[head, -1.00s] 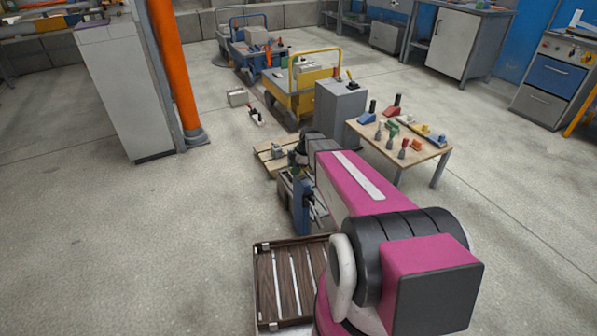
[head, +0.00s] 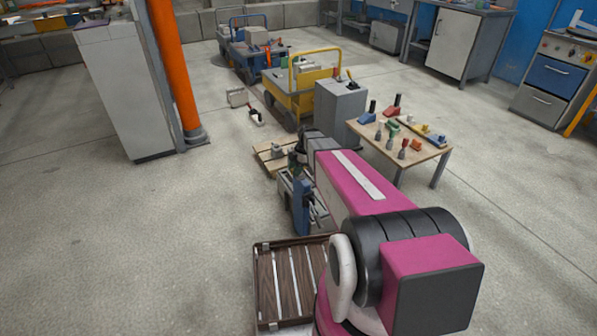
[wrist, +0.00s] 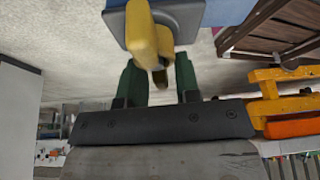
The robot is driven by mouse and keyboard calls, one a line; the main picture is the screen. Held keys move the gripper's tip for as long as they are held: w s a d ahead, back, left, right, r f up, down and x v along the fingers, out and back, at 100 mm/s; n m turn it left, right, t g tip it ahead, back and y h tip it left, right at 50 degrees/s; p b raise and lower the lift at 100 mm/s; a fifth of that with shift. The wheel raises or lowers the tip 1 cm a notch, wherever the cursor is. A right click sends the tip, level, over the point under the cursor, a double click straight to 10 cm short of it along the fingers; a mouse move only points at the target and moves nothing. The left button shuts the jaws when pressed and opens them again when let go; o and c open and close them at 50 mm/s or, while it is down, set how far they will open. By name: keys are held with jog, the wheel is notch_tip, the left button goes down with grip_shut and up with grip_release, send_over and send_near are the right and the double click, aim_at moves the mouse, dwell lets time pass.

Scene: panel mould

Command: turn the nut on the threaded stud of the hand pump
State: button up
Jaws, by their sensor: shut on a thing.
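In the wrist view my gripper (wrist: 158,84) has its two green fingers on either side of the end of a yellow part (wrist: 148,35). This part stands out from a grey plate on a blue body (wrist: 228,10), which I take for the hand pump. The nut seems to be held between the fingertips, but they and the yellow part hide most of it, and I cannot make out the stud. In the head view my gripper (head: 293,160) is small and dark, just above the blue upright body (head: 301,205), partly hidden by my arm.
A slatted brown crate (head: 262,290) lies in front of the blue body. A low wooden pallet (head: 266,158) is behind it. A small table (head: 425,153) with several tools stands to the right, next to a grey cabinet (head: 340,105). The floor at left is open.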

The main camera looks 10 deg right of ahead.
jog(key=shift+s+d+n+g+h, duration=0.15)
jog(key=shift+n+g+h, duration=0.1)
jog(key=shift+n, duration=0.6)
jog(key=shift+s+d+n+g+h, duration=0.15)
jog(key=shift+n+g, duration=0.1)
jog(key=shift+n, duration=0.6)
jog(key=shift+a, duration=0.1)
jog(key=shift+n+g+h, duration=0.3)
jog(key=shift+n, duration=0.6)
jog(key=shift+s+d+n, duration=0.2)
jog(key=shift+d+n, duration=0.05)
jog(key=shift+n, duration=0.55)
jog(key=shift+h, duration=0.3)
jog(key=n, duration=0.1)
jog(key=n+h, duration=0.1)
jog(key=n, duration=0.1)
jog(key=shift+s+d+g, duration=0.1)
jog(key=shift+d+g, duration=0.2)
jog(key=shift+g, duration=0.1)
jog(key=o, duration=1.1)
jog(key=shift+c, duration=0.2)
jog(key=shift+r, duration=0.1)
